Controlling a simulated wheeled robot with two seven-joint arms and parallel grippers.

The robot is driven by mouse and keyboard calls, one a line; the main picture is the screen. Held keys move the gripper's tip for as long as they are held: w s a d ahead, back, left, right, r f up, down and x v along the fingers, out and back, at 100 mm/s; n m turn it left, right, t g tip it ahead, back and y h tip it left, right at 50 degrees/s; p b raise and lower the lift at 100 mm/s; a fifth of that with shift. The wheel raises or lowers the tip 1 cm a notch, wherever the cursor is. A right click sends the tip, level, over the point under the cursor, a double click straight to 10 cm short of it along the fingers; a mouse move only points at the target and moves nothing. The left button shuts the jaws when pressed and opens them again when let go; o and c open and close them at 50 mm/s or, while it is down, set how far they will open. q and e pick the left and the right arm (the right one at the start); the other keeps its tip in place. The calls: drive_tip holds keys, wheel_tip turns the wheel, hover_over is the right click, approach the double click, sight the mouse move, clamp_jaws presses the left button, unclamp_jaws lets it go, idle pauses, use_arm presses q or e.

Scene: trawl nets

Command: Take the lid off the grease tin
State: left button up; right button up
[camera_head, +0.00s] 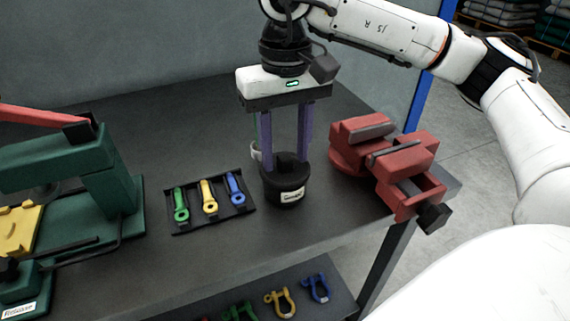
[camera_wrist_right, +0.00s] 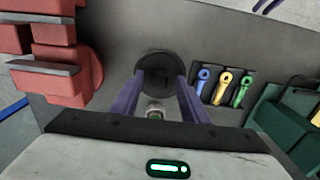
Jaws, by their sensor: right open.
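The grease tin (camera_head: 284,197) is a squat black can with a pale label, standing upright on the dark workbench. Its black lid (camera_head: 270,171) has a raised block-like knob (camera_head: 286,160) on top. My right gripper (camera_head: 285,166) points straight down over the tin, its two purple fingers apart on either side of the knob. I cannot tell whether the fingers touch the lid. In the right wrist view, the round dark tin top (camera_wrist_right: 160,66) lies between and beyond the fingertips (camera_wrist_right: 160,80). My left gripper is not in view.
A red vise (camera_head: 385,155) stands close to the right of the tin. A black tray (camera_head: 243,206) with green, yellow and blue eye fittings lies to the left. A green press (camera_head: 110,190) stands farther left. Coloured shackles (camera_head: 280,300) lie on a lower shelf.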

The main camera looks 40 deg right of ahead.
clamp_jaws()
